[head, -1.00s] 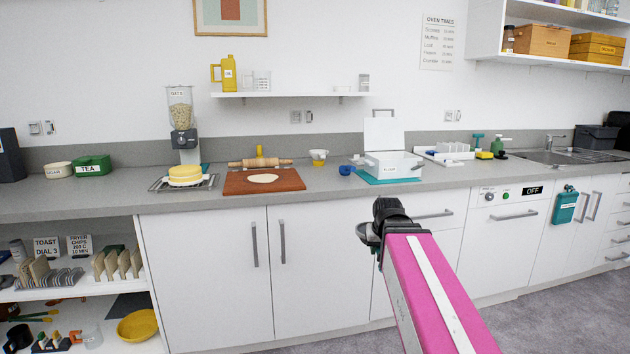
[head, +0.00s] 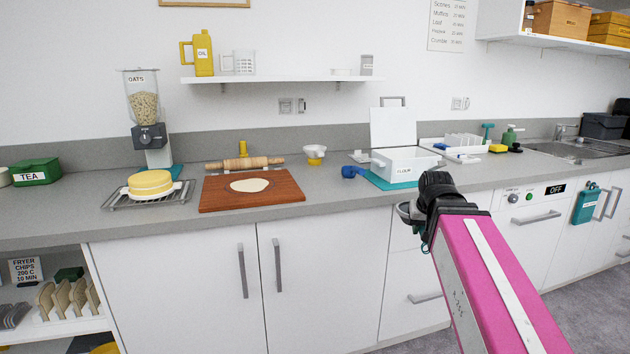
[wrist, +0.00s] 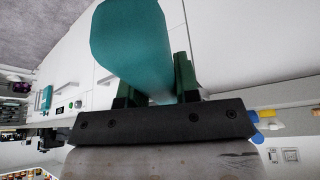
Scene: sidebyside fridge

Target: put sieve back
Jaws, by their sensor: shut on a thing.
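In the wrist view my gripper (wrist: 155,78) has its green fingers on either side of a smooth teal thing (wrist: 135,45). I take it for the sieve, though no mesh shows. It widens to a rounded end away from the fingers.
The grey counter (head: 110,210) holds a red-brown board (head: 250,203) with dough and a rolling pin, and a yellow stack on a rack (head: 140,200). A white FLOUR box (head: 408,162) with raised lid and a blue scoop (head: 352,172) stand near the arm. A shelf (head: 280,79) hangs above.

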